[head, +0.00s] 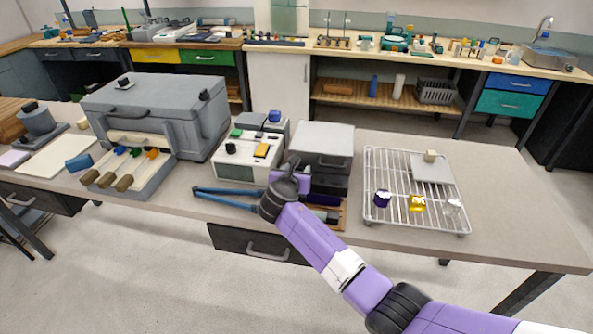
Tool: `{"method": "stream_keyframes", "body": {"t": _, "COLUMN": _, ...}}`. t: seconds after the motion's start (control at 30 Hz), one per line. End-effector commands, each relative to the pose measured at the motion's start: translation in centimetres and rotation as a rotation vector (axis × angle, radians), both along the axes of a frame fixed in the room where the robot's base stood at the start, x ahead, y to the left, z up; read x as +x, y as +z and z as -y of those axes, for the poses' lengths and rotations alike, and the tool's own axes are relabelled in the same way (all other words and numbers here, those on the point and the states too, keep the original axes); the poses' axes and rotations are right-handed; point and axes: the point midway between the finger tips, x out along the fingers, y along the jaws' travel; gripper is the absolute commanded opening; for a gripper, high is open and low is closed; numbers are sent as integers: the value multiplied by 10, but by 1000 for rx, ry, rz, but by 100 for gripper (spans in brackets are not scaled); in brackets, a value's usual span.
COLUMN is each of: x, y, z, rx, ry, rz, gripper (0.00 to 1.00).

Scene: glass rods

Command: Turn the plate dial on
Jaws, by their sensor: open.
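My gripper (290,172) is at the end of my purple arm, in front of the left front corner of a grey flat-topped unit (325,137). Its jaws are open, though the fingertips are small and partly hidden by the wrist. The unit has a handle on its dark front, and my arm covers part of its lower front. I cannot make out a dial on it. Left of it stands a white control box (240,165) with a green knob (236,133) and a yellow part (261,151). I cannot tell which part is the plate dial, or whether the gripper touches anything.
A wire rack (375,160) with small foil-coloured items stands at right. Blue tongs (215,191) lie just left of my gripper. A large grey chest (150,100) and a block of handled tools (140,180) fill the left. The bench's right end is clear.

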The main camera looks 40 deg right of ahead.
Motion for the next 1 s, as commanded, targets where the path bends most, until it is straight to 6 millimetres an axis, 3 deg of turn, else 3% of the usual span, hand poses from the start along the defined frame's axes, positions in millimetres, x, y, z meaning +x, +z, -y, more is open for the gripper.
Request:
{"method": "stream_keyframes", "body": {"t": 0.13, "x": 0, "y": 0, "z": 0, "rx": 0, "ry": 0, "rz": 0, "gripper": 47}}
{"method": "stream_keyframes", "body": {"t": 0.37, "x": 0, "y": 0, "z": 0, "rx": 0, "ry": 0, "rz": 0, "gripper": 2}}
{"method": "stream_keyframes", "body": {"t": 0.4, "x": 0, "y": 0, "z": 0, "rx": 0, "ry": 0, "rz": 0, "gripper": 0}}
{"method": "stream_keyframes", "body": {"t": 0.77, "x": 1, "y": -1, "z": -2, "rx": 0, "ry": -45, "rz": 0, "gripper": 0}}
{"method": "stream_keyframes", "body": {"t": 1.0, "x": 6, "y": -2, "z": -5, "rx": -2, "ry": -191, "rz": 0, "gripper": 0}}
